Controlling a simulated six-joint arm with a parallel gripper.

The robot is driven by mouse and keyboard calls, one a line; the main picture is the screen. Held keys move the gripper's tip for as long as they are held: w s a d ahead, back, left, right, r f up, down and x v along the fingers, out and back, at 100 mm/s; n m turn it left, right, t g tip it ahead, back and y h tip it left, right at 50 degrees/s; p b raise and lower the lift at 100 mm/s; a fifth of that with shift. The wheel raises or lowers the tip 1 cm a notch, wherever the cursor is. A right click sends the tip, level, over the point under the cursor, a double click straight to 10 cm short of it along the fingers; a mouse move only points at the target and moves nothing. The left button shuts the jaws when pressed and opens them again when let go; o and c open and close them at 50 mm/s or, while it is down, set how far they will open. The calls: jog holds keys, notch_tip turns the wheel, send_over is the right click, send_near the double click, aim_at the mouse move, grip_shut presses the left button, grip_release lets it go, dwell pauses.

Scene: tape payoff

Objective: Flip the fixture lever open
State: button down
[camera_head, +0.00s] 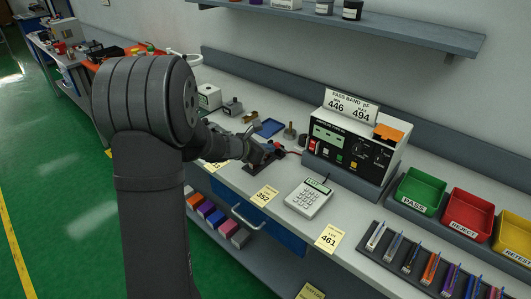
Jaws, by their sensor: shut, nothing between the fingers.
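My arm reaches in from the lower left, and my gripper (262,152) is over the bench. It is shut and empty. It is right at a small dark fixture (252,169) with a flat base near the bench's front edge. The gripper covers most of the fixture, so I cannot make out the lever, its position, or whether the fingers touch it.
A meter box (350,148) with a display sign stands right of the fixture. Green (421,190), red (468,215) and yellow bins stand farther right, behind a rack of components. A shelf overhangs the back.

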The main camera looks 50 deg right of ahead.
jog(key=shift+d+r+y, duration=1.6)
jog(key=shift+d+y, duration=0.15)
jog(key=shift+y, duration=0.45)
jog(key=d+r+y, duration=0.1)
jog(key=d+y, duration=0.2)
jog(key=d, duration=0.5)
jog(key=shift+r+n, duration=0.3)
jog(key=shift+r, duration=0.05)
jog(key=shift+r, duration=0.1)
